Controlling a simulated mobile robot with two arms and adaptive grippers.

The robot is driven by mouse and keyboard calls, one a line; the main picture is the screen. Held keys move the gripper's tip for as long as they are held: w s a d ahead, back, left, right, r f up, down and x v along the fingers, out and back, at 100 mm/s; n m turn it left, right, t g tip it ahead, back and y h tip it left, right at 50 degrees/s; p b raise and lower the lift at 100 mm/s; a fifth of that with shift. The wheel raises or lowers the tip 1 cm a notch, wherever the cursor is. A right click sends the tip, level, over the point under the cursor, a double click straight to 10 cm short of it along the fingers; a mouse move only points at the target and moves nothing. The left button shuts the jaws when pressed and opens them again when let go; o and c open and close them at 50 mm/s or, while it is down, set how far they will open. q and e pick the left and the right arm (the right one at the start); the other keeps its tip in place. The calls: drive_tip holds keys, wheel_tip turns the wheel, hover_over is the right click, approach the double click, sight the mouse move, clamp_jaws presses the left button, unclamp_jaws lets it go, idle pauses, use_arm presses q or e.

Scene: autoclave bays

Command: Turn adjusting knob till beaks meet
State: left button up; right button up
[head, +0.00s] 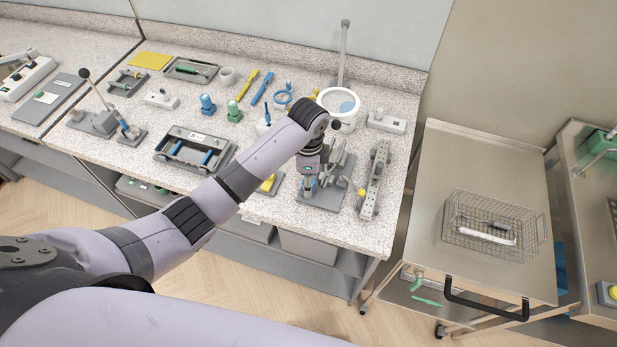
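A small grey bench fixture on a flat grey base plate (322,201) stands near the front right of the speckled worktop. My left gripper (318,180) is at this fixture, pointing down, and covers much of it. Its fingers are small and merge with the grey metal parts, so I cannot tell whether they are open or shut on anything. A small brass-coloured part (360,191) sticks out at the fixture's right; I cannot tell whether it is the adjusting knob. The beaks and any gap between them cannot be made out. My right gripper is out of view.
A round white magnifier lamp (341,118) stands behind. A grey tray (166,151) with blue-handled items is to the left. A steel trolley (490,160) with a wire basket (494,248) stands right, beyond a gap.

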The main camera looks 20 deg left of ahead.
use_arm(q)
clamp_jaws()
idle(0.4)
